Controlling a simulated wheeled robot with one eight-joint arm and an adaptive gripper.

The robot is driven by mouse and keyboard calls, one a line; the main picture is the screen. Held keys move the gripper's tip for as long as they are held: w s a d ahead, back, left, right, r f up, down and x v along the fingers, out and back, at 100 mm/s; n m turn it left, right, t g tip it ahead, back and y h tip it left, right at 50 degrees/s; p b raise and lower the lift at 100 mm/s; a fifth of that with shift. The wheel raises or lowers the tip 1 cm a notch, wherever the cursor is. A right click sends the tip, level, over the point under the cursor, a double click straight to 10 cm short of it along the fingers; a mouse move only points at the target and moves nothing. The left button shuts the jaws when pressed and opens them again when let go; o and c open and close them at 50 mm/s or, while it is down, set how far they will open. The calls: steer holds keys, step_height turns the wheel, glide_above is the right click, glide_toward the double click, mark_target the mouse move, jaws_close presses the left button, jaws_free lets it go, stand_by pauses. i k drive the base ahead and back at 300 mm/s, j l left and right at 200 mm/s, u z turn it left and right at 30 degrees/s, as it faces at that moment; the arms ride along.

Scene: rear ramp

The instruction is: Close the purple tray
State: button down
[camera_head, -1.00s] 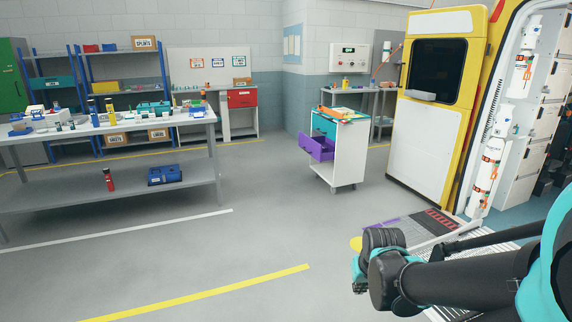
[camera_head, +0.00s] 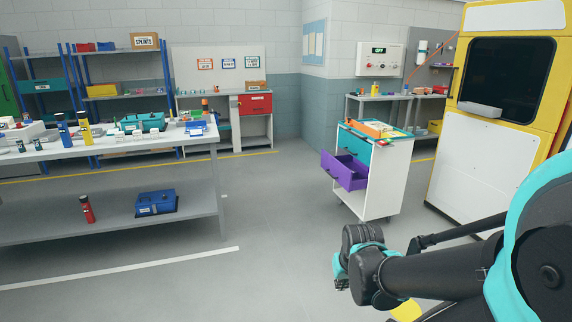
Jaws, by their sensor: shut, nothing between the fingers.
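The purple tray (camera_head: 345,174) is a drawer in the white cart (camera_head: 385,180), right of centre. It sticks out of the cart's front toward the left and is open. A teal drawer (camera_head: 354,146) above it sits nearly flush with the cart. My gripper (camera_head: 341,284) is low in the picture at the end of my folded arm, nearer to me than the cart and well apart from the tray. It is shut and empty; its fingertips are small and partly hidden.
A long grey workbench (camera_head: 160,143) with several items stands at left, with a red bottle (camera_head: 87,209) and a blue case (camera_head: 156,203) on its lower shelf. The floor before the cart is clear.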

mark_target(338, 167)
steer(key=i, duration=1.95)
steer(key=i+z, duration=0.2)
steer(key=i, duration=0.25)
steer(key=i+j+z, duration=0.15)
steer(key=i, duration=0.3)
steer(key=i+j+z, duration=0.2)
steer(key=i, duration=0.2)
steer(key=i+j+z, duration=0.15)
steer(key=i, duration=0.3)
